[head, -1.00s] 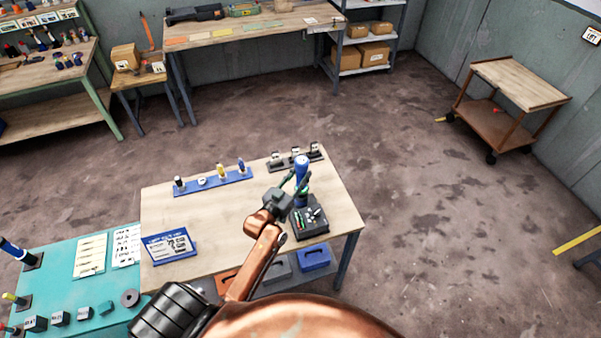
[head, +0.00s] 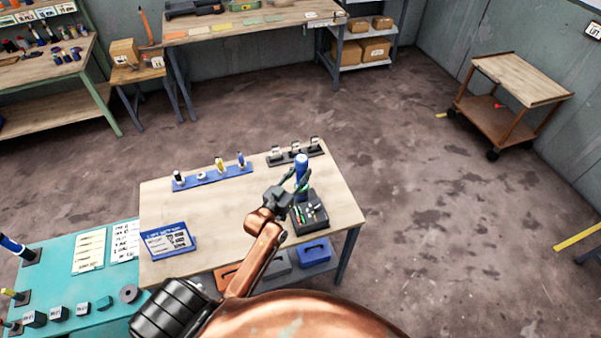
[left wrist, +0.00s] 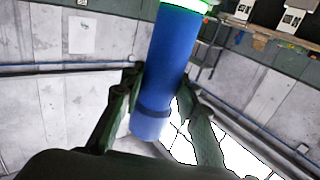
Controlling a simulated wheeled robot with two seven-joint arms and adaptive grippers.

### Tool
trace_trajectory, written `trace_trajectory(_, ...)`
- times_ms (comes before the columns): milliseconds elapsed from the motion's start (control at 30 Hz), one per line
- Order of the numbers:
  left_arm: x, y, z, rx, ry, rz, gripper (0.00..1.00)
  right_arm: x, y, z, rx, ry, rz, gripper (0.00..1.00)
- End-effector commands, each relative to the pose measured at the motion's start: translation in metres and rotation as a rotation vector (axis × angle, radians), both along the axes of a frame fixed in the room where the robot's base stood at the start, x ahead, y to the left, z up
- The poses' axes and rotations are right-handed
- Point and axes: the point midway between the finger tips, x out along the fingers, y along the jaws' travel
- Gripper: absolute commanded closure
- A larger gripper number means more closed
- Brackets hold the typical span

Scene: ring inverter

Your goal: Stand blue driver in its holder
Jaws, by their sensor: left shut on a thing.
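The blue driver (head: 301,163) stands roughly upright in my left gripper (head: 297,184), over the right part of the wooden table. In the left wrist view, the blue handle (left wrist: 168,70) lies between the two dark green fingers of the gripper (left wrist: 158,105). A black tray (head: 318,222) with small red, green and white pieces is just below and in front of the driver in the head view. The driver's lower end is hidden there, so I cannot tell whether it touches anything. My right gripper is not in view.
A blue rack (head: 212,178) with several small items stands at the table's back left. A dark rack (head: 275,158) with white-marked pieces stands at the back right. A blue sign (head: 168,241) sits at the front left. The table's middle (head: 225,210) is clear.

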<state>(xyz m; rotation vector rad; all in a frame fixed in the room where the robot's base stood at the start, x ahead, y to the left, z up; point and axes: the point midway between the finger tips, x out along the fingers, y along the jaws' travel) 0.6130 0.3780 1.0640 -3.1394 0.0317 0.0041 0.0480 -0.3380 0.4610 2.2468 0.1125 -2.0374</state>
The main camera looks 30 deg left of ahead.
Motion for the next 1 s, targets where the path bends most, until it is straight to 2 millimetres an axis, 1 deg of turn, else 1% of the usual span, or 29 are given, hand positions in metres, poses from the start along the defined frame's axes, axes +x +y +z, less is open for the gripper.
trace_trajectory(33,0.001,0.0,0.003,0.002,-0.007,0.0,1.0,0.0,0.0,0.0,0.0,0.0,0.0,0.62)
trace_trajectory(400,0.0,0.0,-0.001,0.001,-0.007,0.0,1.0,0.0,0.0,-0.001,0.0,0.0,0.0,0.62)
trace_trajectory(433,0.0,0.0,-0.001,0.001,-0.007,0.0,0.7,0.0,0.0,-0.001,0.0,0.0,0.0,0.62)
trace_trajectory(700,0.0,0.0,-0.003,0.0,-0.003,0.0,0.51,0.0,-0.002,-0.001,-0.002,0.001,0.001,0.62)
trace_trajectory(1000,-0.002,0.0,-0.007,-0.001,0.006,0.0,0.51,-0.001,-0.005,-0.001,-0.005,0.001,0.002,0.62)
